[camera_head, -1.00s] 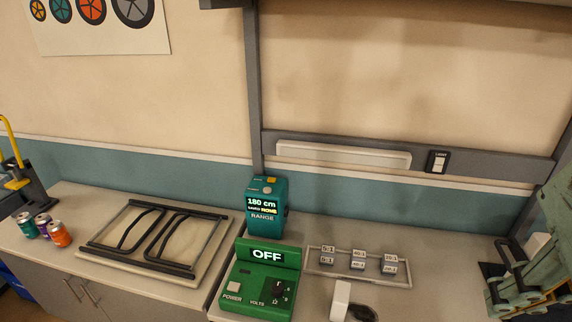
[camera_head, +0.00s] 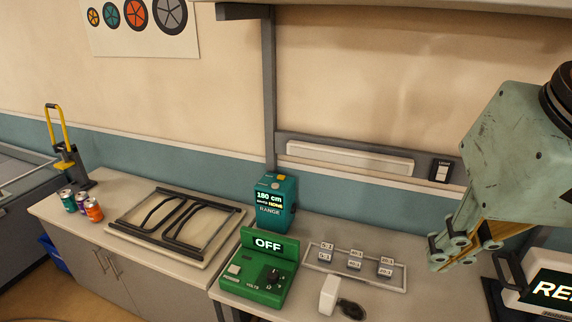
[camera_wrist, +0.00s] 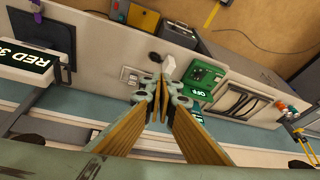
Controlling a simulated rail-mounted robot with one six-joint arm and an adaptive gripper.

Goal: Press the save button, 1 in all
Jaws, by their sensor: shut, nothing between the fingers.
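The teal range device (camera_head: 274,200) stands upright at the back of the bench, left of centre in the head view. Its screen reads "180 cm" with a smaller line that seems to end in "NONE". On its top are a yellow button (camera_head: 281,178) and a pale button (camera_head: 275,185); I cannot read which is save. My gripper (camera_head: 440,262) is shut and empty, above the bench to the right of the device and apart from it.
A green power box (camera_head: 262,272) reading "OFF" stands in front of the device. Right of it are a tray rim (camera_head: 355,277) with small blocks and a white object (camera_head: 329,296). A frame (camera_head: 176,226) and cans (camera_head: 94,210) lie left. A screen (camera_head: 550,288) stands right.

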